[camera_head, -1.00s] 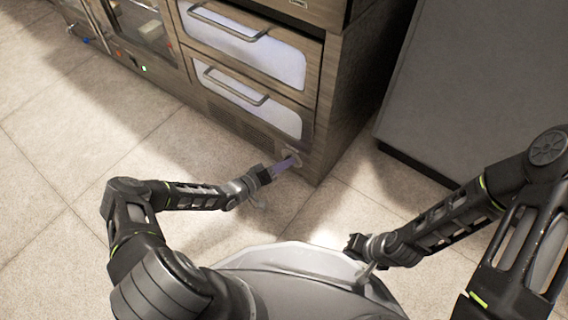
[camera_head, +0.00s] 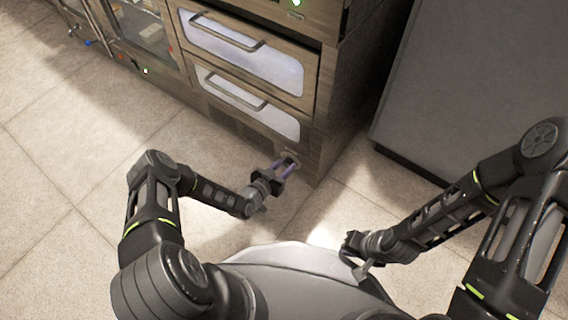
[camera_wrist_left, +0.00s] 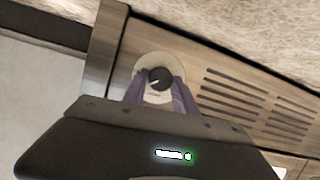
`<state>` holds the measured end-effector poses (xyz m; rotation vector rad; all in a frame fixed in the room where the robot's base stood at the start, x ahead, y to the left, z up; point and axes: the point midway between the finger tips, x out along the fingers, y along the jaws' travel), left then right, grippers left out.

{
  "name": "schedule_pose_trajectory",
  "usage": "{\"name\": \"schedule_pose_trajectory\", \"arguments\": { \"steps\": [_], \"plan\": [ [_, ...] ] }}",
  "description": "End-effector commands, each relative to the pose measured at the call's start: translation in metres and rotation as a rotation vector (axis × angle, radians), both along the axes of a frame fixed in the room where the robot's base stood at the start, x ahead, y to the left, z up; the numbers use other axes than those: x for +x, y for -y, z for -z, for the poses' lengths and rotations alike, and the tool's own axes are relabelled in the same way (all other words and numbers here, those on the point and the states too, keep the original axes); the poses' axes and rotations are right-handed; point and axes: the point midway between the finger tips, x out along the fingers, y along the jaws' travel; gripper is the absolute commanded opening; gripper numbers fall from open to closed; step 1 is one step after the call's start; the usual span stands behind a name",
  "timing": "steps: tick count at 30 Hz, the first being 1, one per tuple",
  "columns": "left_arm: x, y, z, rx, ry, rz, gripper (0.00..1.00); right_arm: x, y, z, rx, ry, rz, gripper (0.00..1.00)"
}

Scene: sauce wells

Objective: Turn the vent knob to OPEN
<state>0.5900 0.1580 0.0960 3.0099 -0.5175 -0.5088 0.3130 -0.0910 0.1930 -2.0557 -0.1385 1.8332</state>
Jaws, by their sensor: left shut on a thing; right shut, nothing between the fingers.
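The vent knob (camera_wrist_left: 158,79) is a small dark round knob with a pale pointer line, on a light round plate (camera_wrist_left: 152,62) low on the cabinet front. In the left wrist view the pointer slants; any lettering is too small to read. My left gripper (camera_head: 286,164) reaches the plate, and its purple fingers are shut on the knob, one on each side, as the left wrist view (camera_wrist_left: 160,88) shows. In the head view the knob is mostly hidden between the fingers. My right gripper (camera_head: 352,246) is shut and empty, low over the floor at the right, away from the cabinet.
A slotted vent grille (camera_wrist_left: 250,105) lies beside the knob plate. Two drawers with bar handles (camera_head: 232,90) are above it. A grey cabinet (camera_head: 465,90) stands at the right, across a gap. The tiled floor (camera_head: 70,190) in front is clear.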

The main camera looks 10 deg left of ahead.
Motion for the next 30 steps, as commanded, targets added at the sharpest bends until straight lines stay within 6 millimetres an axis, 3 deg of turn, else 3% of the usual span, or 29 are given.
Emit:
{"name": "schedule_pose_trajectory", "arguments": {
  "steps": [18,30],
  "plan": [
    [-0.0017,0.0032,0.0028,0.511,0.202,0.000,0.00,-0.0018,-0.0007,-0.0085,-0.002,-0.001,-0.002,0.00],
    [-0.0017,0.0025,0.0034,0.650,0.256,-0.002,0.00,-0.0015,-0.0007,-0.0080,-0.002,-0.001,-0.002,0.00]
  ]
}}
